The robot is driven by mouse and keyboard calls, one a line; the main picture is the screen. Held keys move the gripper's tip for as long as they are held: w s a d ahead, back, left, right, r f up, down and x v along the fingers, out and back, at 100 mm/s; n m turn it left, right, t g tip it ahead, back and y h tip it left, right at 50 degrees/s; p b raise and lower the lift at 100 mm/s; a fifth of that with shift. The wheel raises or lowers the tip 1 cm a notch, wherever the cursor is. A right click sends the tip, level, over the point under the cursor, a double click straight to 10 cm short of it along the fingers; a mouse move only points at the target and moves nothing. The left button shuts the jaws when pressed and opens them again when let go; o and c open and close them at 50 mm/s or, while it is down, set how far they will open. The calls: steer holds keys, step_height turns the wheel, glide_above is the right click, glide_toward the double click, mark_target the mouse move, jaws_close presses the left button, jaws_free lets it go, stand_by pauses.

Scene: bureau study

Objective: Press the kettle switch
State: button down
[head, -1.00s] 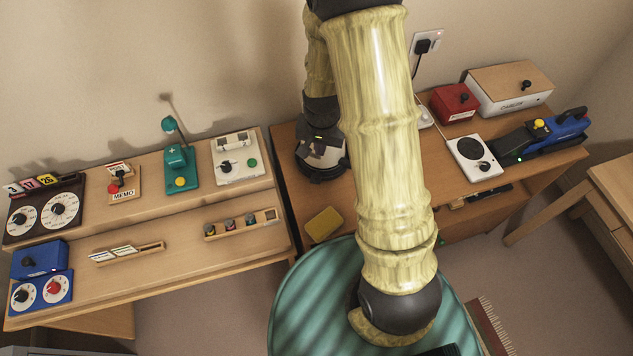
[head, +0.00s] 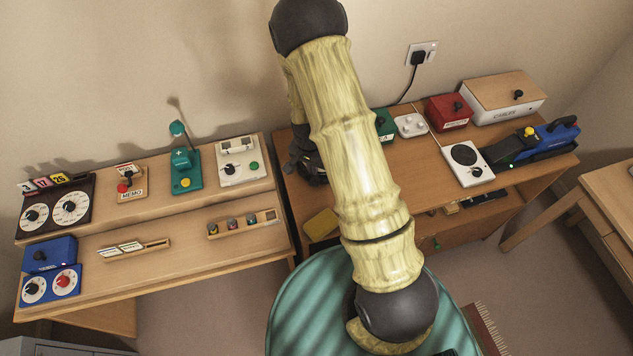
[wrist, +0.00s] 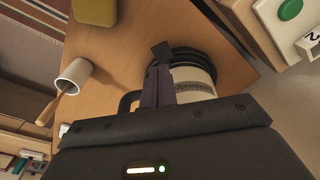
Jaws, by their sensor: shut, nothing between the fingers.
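The kettle (wrist: 197,84) shows in the wrist view as a pale body with dark lettering, a dark ring at one end and a dark handle (wrist: 126,103) to the left. My gripper (wrist: 162,60) is shut and empty, its fingers in front of the kettle's left side. A small dark block shows at the fingertips; I cannot tell whether it is the switch or part of a finger. Contact is also unclear. In the head view my arm hides most of the kettle and gripper area.
A white mug (wrist: 75,74) with a wooden utensil lies left of the kettle in the wrist view. A yellow sponge (head: 321,224) is near the desk's front edge. A red box (head: 447,113) and a white scale-like device (head: 468,162) stand right of my arm.

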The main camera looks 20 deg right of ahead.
mark_target(313, 185)
steer(key=shift+w+f+b, duration=0.15)
steer(key=shift+f+b, duration=0.95)
steer(key=shift+f, duration=0.55)
steer(key=shift+w+f+b, duration=0.15)
steer(key=shift+f+b, duration=0.9)
steer(key=shift+f, duration=0.55)
steer(key=shift+d, duration=0.1)
steer(key=shift+s+f+b, duration=0.1)
steer(key=shift+f+b, duration=0.6)
steer(key=shift+f, duration=0.25)
steer(key=shift+s+a+r, duration=0.2)
steer(key=shift+a+r, duration=0.05)
steer(key=shift+r, duration=0.05)
steer(key=shift+s+a+r+p, duration=0.25)
steer(key=shift+s+a+p, duration=0.05)
steer(key=shift+s+a, duration=0.15)
steer(key=shift+s+a+r+p, duration=0.25)
steer(key=shift+s+a, duration=0.1)
steer(key=shift+s, duration=0.1)
steer(key=shift+w+f, duration=0.1)
steer(key=shift+f, duration=0.05)
steer(key=shift+w, duration=0.1)
steer(key=shift+d+r, duration=0.15)
steer(key=shift+r, duration=0.15)
step_height(313, 185, up, 17)
steer(key=s+a+b, duration=0.1)
steer(key=shift+s+a+f, duration=0.15)
steer(key=shift+s+a, duration=0.05)
steer(key=shift+s, duration=0.05)
